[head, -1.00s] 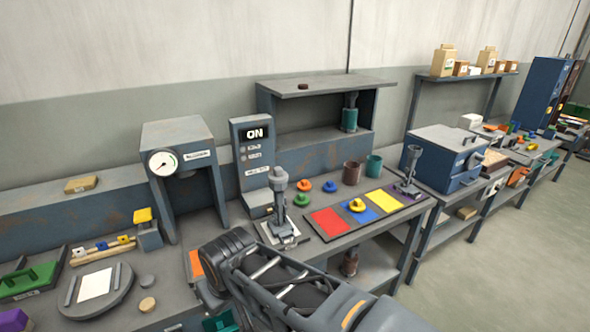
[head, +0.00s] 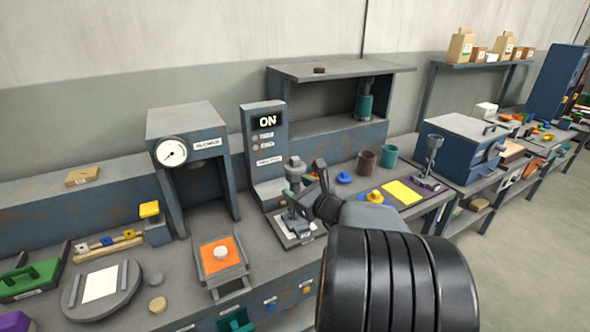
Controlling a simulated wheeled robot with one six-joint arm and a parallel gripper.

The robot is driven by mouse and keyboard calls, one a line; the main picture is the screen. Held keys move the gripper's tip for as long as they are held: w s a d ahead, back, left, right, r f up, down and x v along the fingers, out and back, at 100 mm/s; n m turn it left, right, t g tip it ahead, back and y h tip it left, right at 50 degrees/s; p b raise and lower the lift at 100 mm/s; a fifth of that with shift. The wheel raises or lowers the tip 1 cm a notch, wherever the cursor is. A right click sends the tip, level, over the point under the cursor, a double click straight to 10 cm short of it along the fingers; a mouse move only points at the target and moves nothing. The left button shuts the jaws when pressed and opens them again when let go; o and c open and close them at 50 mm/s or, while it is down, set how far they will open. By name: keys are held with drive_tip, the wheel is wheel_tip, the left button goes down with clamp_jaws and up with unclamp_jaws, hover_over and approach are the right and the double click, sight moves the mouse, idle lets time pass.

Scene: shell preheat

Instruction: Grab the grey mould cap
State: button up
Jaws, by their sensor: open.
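A grey post-like piece with a wide grey top (head: 296,165) stands upright on a white-marked plate (head: 298,239) in front of the ON control box; I take it for the grey mould cap. My gripper (head: 300,190) is open, with its dark fingers at this piece's upper stem. The fingers overlap it in the picture, and I cannot tell whether they touch it. My wrist and arm hide part of the plate. A similar grey piece (head: 433,150) stands on the purple square further right.
The control box (head: 264,150) reads ON behind the piece. The gauge press (head: 190,150) stands left. An orange tray with a white knob (head: 221,253) lies front left. Brown (head: 366,161) and teal (head: 389,155) cups stand right of the gripper.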

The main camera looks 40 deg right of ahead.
drive_tip(key=d+m+t+h, duration=0.1)
drive_tip(key=d+m+h, duration=0.3)
drive_tip(key=d+m, duration=0.15)
approach(297, 159)
drive_tip(key=w, duration=0.3)
drive_tip(key=shift+n, duration=0.25)
drive_tip(key=shift+w+d+p, duration=0.25)
drive_tip(key=shift+w+p, duration=0.15)
drive_tip(key=shift+w, duration=0.7)
drive_tip(key=shift+w+d+p, duration=0.25)
drive_tip(key=shift+w+p, duration=0.2)
drive_tip(key=shift+w, duration=0.65)
drive_tip(key=shift+w+d+p, duration=0.3)
drive_tip(key=shift+w+p, duration=0.1)
drive_tip(key=shift+w, duration=0.7)
drive_tip(key=c, duration=1)
drive_tip(key=shift+r, duration=0.1)
